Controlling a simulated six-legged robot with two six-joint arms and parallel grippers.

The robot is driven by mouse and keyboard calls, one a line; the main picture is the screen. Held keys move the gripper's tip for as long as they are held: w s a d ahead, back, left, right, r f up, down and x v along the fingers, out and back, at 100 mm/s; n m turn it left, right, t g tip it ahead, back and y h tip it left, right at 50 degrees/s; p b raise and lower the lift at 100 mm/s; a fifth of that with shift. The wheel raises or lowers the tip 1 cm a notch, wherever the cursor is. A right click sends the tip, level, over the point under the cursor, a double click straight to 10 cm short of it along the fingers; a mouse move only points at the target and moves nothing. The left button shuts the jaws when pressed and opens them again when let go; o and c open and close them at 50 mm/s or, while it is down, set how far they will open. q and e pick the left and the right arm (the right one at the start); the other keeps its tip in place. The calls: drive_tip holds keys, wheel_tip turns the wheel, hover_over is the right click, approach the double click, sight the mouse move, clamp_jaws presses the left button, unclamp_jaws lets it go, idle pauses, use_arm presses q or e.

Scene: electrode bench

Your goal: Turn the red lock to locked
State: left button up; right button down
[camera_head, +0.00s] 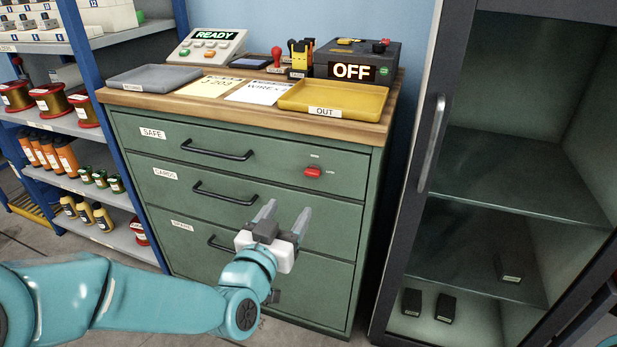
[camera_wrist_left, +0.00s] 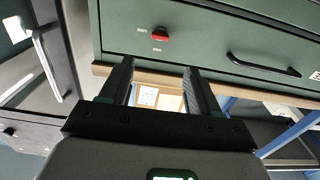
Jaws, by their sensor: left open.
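The red lock (camera_head: 313,172) is a small red knob on the right side of the green top drawer (camera_head: 235,163) labelled SAFE. Tiny labels sit above it and to its right, too small to read; the knob looks lengthwise level. It also shows in the left wrist view (camera_wrist_left: 160,35), beyond my fingertips, with that view turned upside down. My left gripper (camera_head: 287,208) is open and empty in front of the lower drawers. It is below and slightly left of the lock, apart from it. Its two fingers also show in the left wrist view (camera_wrist_left: 158,68). My right gripper is out of view.
Black handles (camera_head: 217,150) stick out from the drawers. The wooden bench top (camera_head: 245,102) holds a yellow OUT tray (camera_head: 345,96), a grey tray (camera_head: 150,77), papers and devices. A glass-front cabinet (camera_head: 428,150) stands close on the right, shelves (camera_head: 75,125) on the left.

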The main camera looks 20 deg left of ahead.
sight(311, 175)
use_arm(q)
drive_tip(key=w+b, duration=0.1)
drive_tip(key=w, duration=1.1)
drive_tip(key=shift+w+d, duration=0.2)
